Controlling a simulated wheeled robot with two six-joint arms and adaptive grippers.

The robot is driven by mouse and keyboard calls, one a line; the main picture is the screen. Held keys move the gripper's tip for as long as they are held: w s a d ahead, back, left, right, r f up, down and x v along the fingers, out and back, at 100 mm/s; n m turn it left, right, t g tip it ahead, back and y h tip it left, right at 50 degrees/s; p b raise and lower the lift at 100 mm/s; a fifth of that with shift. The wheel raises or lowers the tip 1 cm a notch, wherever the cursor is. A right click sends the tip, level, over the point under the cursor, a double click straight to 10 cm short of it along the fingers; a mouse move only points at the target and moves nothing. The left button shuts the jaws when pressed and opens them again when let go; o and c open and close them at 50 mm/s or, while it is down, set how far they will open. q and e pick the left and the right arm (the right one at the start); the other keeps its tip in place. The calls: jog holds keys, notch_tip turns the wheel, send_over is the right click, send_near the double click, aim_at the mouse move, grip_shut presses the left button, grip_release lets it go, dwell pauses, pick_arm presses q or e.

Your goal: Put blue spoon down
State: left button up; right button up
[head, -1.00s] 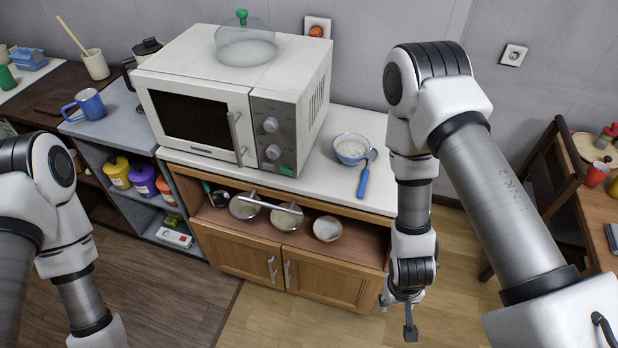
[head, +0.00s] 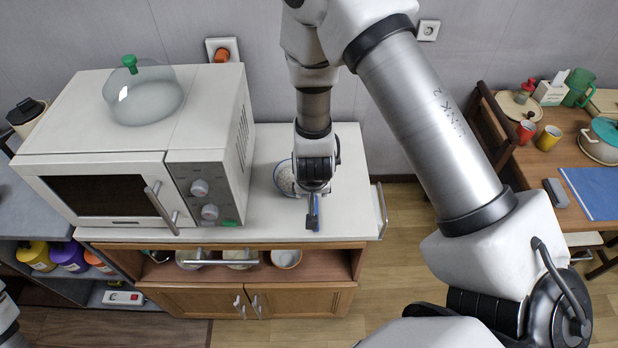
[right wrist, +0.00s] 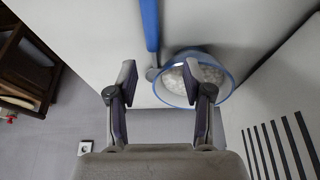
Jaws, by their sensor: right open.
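The blue spoon (right wrist: 150,28) lies on the white counter top beside the bowl, its handle pointing away from the gripper in the right wrist view. Its grey head lies next to the bowl rim. My right gripper (right wrist: 160,82) is open, and the spoon's head end shows between its fingertips; I cannot tell the height of the fingers above it. In the head view my right gripper (head: 313,205) is over the counter and hides most of the spoon. My left gripper is out of view.
A blue-rimmed bowl with white contents (head: 283,178) stands right beside the spoon. A white microwave (head: 150,150) stands to the left on the counter. The counter (head: 352,190) is bare to the right, with a rail at its edge (head: 381,210).

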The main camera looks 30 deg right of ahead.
aim_at(316, 201)
jog(key=shift+s+d+f+p, duration=0.2)
jog(key=shift+s+f+p, duration=0.2)
jog(key=shift+s, duration=0.2)
jog(key=shift+s+d+f+p, duration=0.15)
jog(key=shift+s+f+p, duration=0.15)
jog(key=shift+s+f, duration=0.2)
jog(key=w+f, duration=0.2)
jog(key=shift+w+d+f, duration=0.1)
jog(key=shift+d+f, duration=0.05)
jog(key=shift+f, duration=0.25)
jog(key=shift+w+f, duration=0.2)
jog(key=shift+w, duration=0.1)
jog(key=shift+s+r, duration=0.3)
jog(key=shift+s, duration=0.15)
jog(key=shift+w+f, duration=0.15)
jog(key=shift+f, duration=0.1)
jog(key=shift+w, duration=0.1)
jog(key=c, duration=0.5)
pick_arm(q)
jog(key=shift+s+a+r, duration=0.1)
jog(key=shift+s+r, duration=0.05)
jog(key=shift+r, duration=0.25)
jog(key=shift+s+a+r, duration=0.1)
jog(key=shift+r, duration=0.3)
pick_arm(e)
grip_shut()
